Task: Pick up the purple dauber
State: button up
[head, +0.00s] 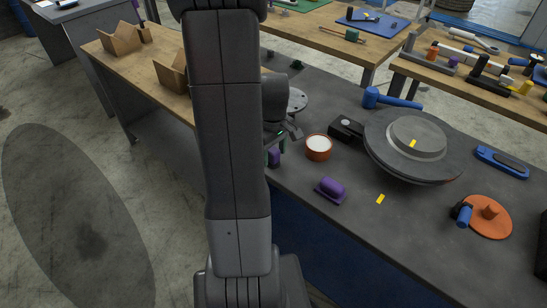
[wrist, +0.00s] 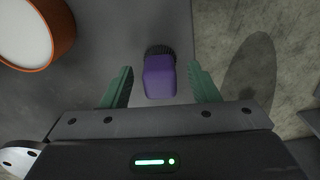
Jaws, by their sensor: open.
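The purple dauber (wrist: 159,77), with a dark bristly end, shows in the wrist view between the two green fingers of my gripper (wrist: 160,88). There is a gap on each side of it, and neither finger appears to touch it. My gripper is open. In the head view the dauber (head: 274,157) is small and partly hidden at my gripper (head: 275,143), near the left edge of the dark bench.
An orange-rimmed tub (head: 318,154) with white contents stands close to the right. Another purple object (head: 331,188) lies nearer the bench's front edge. A black box (head: 346,128) and a large grey disc (head: 390,155) sit beyond. Bare floor borders the bench.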

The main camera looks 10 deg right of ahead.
aim_at(273, 150)
jog(key=c, duration=1.1)
jog(key=shift+o, duration=0.2)
notch_tip(273, 150, up, 10)
jog(key=shift+r+p, duration=0.1)
jog(key=shift+p, duration=0.35)
jog(key=o, duration=0.4)
jog(key=shift+c, duration=1.6)
